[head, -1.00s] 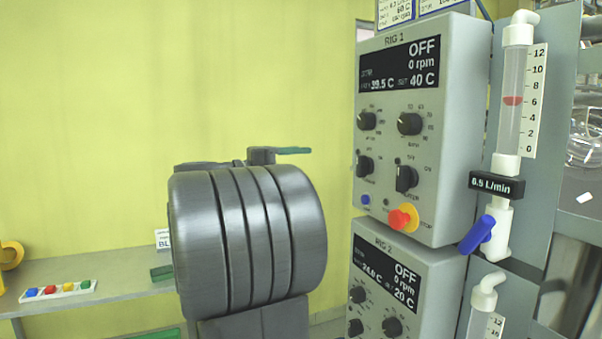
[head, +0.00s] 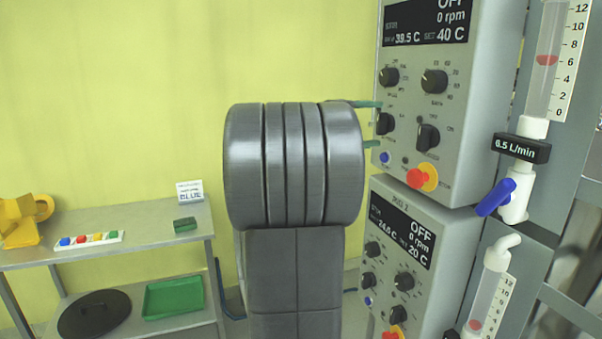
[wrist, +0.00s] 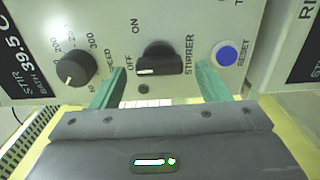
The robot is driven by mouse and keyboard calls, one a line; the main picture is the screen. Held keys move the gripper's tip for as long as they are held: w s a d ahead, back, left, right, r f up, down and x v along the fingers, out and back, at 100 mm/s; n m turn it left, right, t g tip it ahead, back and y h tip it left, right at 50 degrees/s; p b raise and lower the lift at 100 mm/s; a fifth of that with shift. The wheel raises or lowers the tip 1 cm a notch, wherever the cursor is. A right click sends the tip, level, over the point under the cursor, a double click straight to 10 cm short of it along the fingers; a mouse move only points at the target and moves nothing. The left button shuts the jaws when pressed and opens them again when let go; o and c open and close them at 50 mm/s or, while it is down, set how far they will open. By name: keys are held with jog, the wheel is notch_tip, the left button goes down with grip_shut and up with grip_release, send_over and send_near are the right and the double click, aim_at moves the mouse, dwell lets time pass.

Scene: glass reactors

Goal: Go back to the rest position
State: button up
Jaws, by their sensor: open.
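My gripper (wrist: 160,90) is open and empty, its two green fingers apart in front of the Rig 1 panel. In the wrist view the black stirrer switch (wrist: 160,60) shows between and beyond the fingers, with the blue reset button (wrist: 224,54) to its right and the speed knob (wrist: 75,68) to its left. In the head view my grey arm stands in the middle, and the green fingertips (head: 371,124) show at its right, by the left edge of the Rig 1 box (head: 455,95). Its display reads OFF, 0 rpm. The gap between fingers and panel is hard to judge.
The Rig 2 box (head: 405,255) stands below Rig 1. A flow meter with a blue valve handle (head: 496,197) is at the right.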

jog(key=shift+w+d, duration=0.25)
jog(key=shift+d, duration=0.35)
